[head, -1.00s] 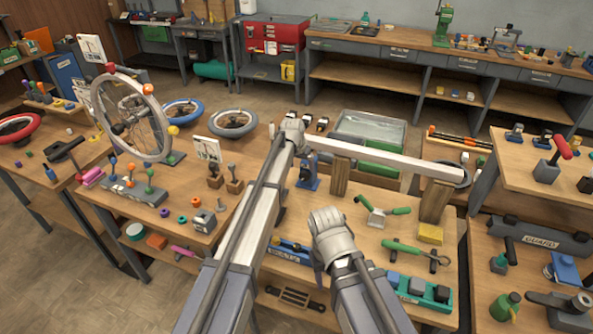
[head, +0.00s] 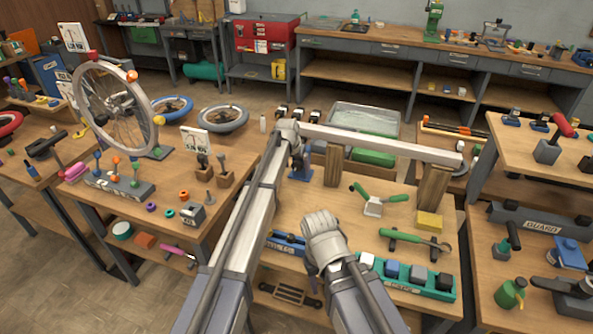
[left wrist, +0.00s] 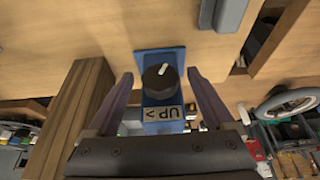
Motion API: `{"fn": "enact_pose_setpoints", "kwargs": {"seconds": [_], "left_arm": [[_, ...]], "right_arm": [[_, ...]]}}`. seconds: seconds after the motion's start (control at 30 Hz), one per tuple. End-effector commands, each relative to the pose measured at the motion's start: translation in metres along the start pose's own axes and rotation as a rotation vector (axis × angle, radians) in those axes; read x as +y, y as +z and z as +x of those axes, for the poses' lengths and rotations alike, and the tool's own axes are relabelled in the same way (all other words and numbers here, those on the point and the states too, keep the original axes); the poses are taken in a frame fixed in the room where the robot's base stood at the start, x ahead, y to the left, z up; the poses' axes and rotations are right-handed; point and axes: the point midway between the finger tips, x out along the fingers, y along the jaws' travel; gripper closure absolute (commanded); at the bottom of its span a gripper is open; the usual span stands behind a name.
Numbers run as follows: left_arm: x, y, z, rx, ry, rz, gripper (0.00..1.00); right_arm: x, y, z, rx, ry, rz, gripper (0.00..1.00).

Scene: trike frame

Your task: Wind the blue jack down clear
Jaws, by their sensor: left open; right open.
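The blue jack (head: 302,166) stands on the bench near the left end of the pale beam (head: 385,145). In the left wrist view its black knob (left wrist: 160,77) has a white pointer line, with an "UP >" label (left wrist: 163,113) on the blue body (left wrist: 147,54). My left gripper (head: 288,131) is at the jack's top; its open fingers (left wrist: 160,74) stand either side of the knob, apart from it. The gripper hides the jack's top in the head view, so I cannot tell whether it touches the beam. My right gripper (head: 322,222) is open and empty, lower over the bench.
Wooden blocks (head: 332,166) (head: 433,187) stand under the beam, one close to the jack. Green-handled tools (head: 379,200) (head: 415,240), a yellow block (head: 429,222) and a green tray of caps (head: 440,294) lie right of my right gripper. A wheel stand (head: 155,153) is on the left bench.

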Motion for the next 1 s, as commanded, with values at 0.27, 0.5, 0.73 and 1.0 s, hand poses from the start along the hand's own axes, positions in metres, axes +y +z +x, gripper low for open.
{"fn": "enact_pose_setpoints", "kwargs": {"seconds": [0.27,0.5,0.73,1.0], "left_arm": [[0.0001,-0.0002,-0.0002,0.0,0.0,0.0,0.18],[0.0,-0.0002,-0.0001,0.0,0.0,0.0,0.45],[0.0,-0.0001,-0.0001,0.0,0.0,0.0,0.71],[0.0,-0.0001,-0.0001,0.0,0.0,0.0,0.99]], "right_arm": [[0.0,0.0,-0.0002,0.0,0.0,0.0,0.5],[0.0,0.0,-0.0002,0.0,0.0,0.0,0.5],[0.0,0.0,-0.0002,0.0,0.0,0.0,0.5],[0.0,0.0,-0.0001,0.0,0.0,0.0,0.5]]}}
